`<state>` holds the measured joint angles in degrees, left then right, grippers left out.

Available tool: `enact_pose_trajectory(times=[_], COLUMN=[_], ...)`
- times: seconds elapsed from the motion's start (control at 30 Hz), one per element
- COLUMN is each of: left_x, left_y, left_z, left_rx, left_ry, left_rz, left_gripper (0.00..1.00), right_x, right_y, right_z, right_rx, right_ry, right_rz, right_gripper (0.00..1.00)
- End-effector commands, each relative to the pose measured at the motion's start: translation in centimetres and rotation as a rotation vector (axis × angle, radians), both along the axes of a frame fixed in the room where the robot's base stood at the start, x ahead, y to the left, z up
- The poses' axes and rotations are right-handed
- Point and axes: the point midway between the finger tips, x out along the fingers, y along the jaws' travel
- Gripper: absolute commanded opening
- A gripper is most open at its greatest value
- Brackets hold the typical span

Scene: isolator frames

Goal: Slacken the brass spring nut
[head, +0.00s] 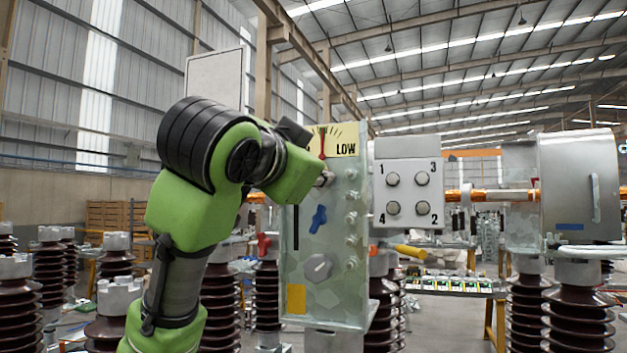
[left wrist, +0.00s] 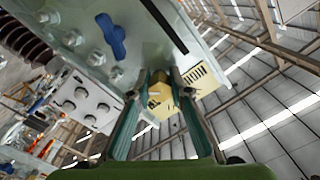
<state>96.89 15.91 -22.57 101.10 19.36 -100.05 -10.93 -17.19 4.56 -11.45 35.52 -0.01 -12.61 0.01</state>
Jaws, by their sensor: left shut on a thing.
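A pale grey-green panel (head: 337,215) stands upright in front of me, with a yellow LOW scale label (head: 343,148) and a red pointer (head: 322,143) at its top. My left gripper (head: 325,179) is at the panel's face, just below the label. In the left wrist view, the fingers of my left gripper (left wrist: 161,88) are shut on a small brass-coloured piece, apparently the brass spring nut (left wrist: 160,77). The yellow label (left wrist: 201,80) shows behind the fingers. The nut is hidden in the head view. My right gripper is not in view.
A blue handle (head: 319,218) and a grey knob (head: 318,267) sit below my gripper on the panel. Several bolts line its right side. A grey box (head: 408,180) with numbered buttons stands to the right. Ribbed brown insulators (head: 267,300) stand around the panel.

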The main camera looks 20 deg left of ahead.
Motion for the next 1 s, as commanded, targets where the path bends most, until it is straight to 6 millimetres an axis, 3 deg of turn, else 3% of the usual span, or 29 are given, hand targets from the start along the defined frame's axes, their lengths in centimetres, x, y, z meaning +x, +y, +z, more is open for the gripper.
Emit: enact_pose_trajectory(times=[0.4,0.93,0.97,1.0], left_x=[0.04,0.07,0.07,0.07], left_y=[-0.17,-0.17,-0.17,-0.17], left_z=[-0.37,-0.38,-0.38,-0.37], left_rx=[-0.176,-0.196,-0.196,-0.196], left_ry=[0.014,0.016,0.016,0.015], left_rz=[-0.001,0.0,0.0,0.0], left_gripper=[0.0,0.0,0.24,0.34], right_x=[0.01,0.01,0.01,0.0], right_y=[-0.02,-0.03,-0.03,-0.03], right_z=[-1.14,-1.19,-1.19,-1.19], right_rx=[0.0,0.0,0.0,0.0], right_ry=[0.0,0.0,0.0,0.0], right_rz=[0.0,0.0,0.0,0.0], right_gripper=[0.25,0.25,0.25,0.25])
